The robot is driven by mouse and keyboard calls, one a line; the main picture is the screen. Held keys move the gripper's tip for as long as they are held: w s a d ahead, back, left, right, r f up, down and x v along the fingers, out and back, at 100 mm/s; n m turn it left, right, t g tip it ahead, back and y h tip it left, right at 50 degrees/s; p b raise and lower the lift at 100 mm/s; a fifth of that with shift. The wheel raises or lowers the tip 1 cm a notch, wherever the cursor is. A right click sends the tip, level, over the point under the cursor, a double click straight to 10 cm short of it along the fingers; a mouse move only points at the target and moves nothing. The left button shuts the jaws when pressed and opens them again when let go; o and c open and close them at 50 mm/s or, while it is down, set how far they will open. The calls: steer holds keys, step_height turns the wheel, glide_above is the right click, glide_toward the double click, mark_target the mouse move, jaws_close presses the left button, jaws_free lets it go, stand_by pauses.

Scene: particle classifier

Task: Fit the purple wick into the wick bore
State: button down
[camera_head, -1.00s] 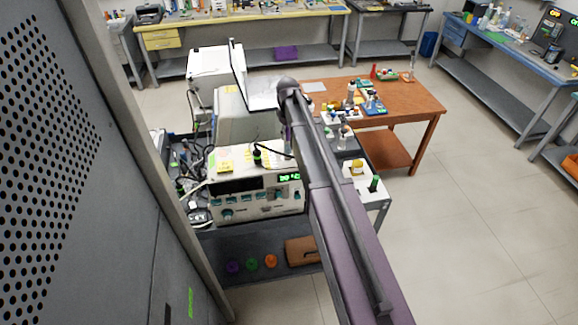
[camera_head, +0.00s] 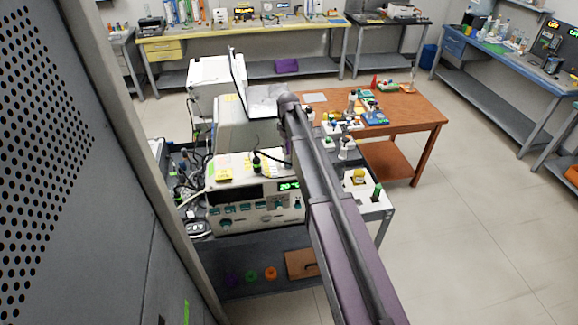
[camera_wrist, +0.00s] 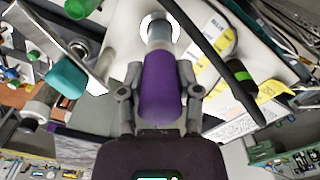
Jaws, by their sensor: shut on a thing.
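In the wrist view my gripper (camera_wrist: 160,94) is shut on the purple wick (camera_wrist: 161,82), with a grey finger on each side of its purple body. The wick's narrower grey end (camera_wrist: 159,38) points toward the top of the picture. It lies in front of or within a bright white ring (camera_wrist: 145,23) on a pale surface. I cannot tell whether the ring is the wick bore or whether the tip has entered it. In the head view my own arm hides the gripper and the wick.
A pale instrument (camera_head: 240,222) with dials and a lit display stands on a cart. A black cable end with a green band (camera_wrist: 243,82) lies right of the wick in the wrist view. A brown table (camera_head: 410,108) with small items stands behind. Open floor (camera_head: 480,230) lies right.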

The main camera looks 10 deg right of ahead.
mark_target(288, 160)
steer(key=shift+f+b, duration=1)
steer(key=shift+f, duration=0.4)
steer(key=shift+f, duration=0.1)
steer(key=shift+f+b, duration=1.75)
steer(key=shift+b, duration=0.1)
steer(key=shift+f, duration=0.2)
steer(key=shift+c, duration=1.5)
jaws_free()
steer(key=shift+r, duration=0.2)
step_height(288, 160, up, 12)
steer(key=p, duration=1.2)
